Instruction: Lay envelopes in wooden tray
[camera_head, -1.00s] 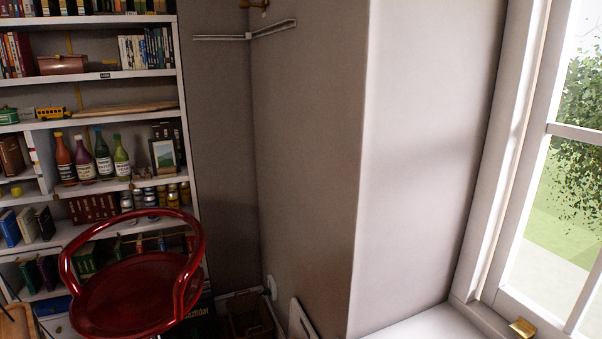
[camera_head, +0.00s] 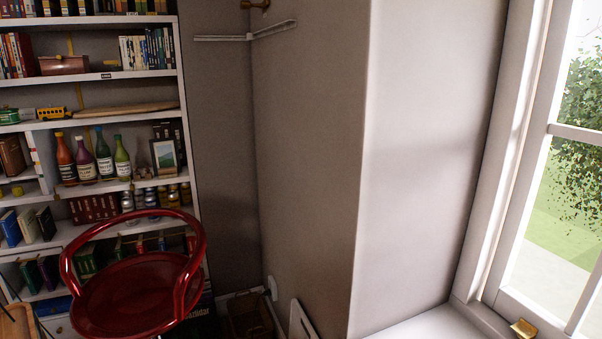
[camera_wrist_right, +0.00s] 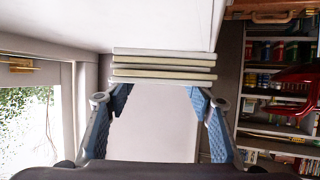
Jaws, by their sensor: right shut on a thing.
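In the right wrist view my right gripper (camera_wrist_right: 158,100) is shut on a flat stack of pale, thin-edged pieces (camera_wrist_right: 164,66), which look like the envelopes. The stack lies across both fingertips, and its edges show as light and dark layers. My left gripper is in neither view. A brown wooden box (camera_head: 250,318) stands low by the wall in the head view. A wooden edge (camera_head: 16,324) shows at the bottom left corner. I cannot tell whether either is the tray.
A red round-backed chair (camera_head: 135,290) stands before the white bookcase (camera_head: 130,74), which holds books, bottles and jars. A white panel (camera_head: 301,320) leans at the wall. A window (camera_head: 560,200) with a white sill (camera_head: 425,325) is at the right.

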